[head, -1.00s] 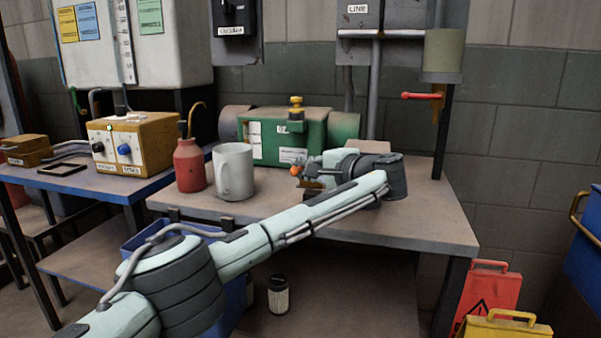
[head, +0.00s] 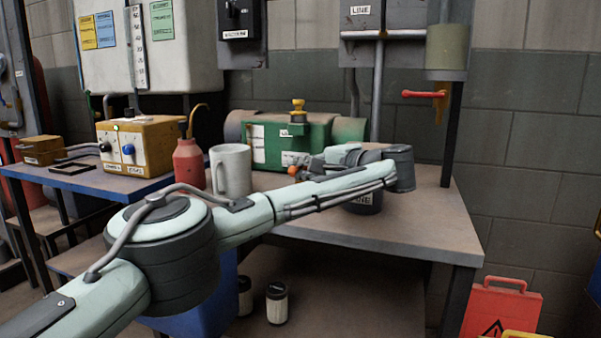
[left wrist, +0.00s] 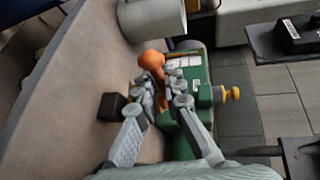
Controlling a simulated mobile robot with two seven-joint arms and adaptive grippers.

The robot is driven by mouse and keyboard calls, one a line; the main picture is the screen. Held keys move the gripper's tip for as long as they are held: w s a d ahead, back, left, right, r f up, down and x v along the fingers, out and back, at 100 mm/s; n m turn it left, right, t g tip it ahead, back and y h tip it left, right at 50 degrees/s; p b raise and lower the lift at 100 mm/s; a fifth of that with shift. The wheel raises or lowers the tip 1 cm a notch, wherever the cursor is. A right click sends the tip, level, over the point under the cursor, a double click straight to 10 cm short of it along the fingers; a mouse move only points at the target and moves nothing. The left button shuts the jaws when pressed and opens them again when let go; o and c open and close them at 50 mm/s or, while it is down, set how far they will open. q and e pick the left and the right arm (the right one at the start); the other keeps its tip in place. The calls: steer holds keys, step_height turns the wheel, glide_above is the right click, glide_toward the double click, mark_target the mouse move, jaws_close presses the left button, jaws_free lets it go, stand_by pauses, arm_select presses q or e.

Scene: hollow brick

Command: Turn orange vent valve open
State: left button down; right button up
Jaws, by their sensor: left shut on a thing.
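The orange vent valve (left wrist: 151,60) shows as a rounded orange knob in the left wrist view, in front of the green machine (left wrist: 198,72). A small orange part of it (head: 291,169) shows in the head view. My left gripper (left wrist: 165,82) is shut on the orange valve, its fingers on either side of the orange part below the knob. In the head view the gripper (head: 304,163) is partly hidden by its own wrist, low at the front of the green machine (head: 275,145). My right gripper is in neither view.
A grey mug (head: 231,170) and a red bottle (head: 188,168) stand left of the gripper on the bench (head: 430,215). A dark labelled container (head: 362,203) stands under my wrist. The bench's right side is clear. A red-handled tap (head: 420,94) is at the right.

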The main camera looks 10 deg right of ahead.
arm_select(q)
steer(key=shift+f, duration=0.1)
steer(key=shift+s, duration=0.1)
steer(key=c, duration=1.9)
jaws_free()
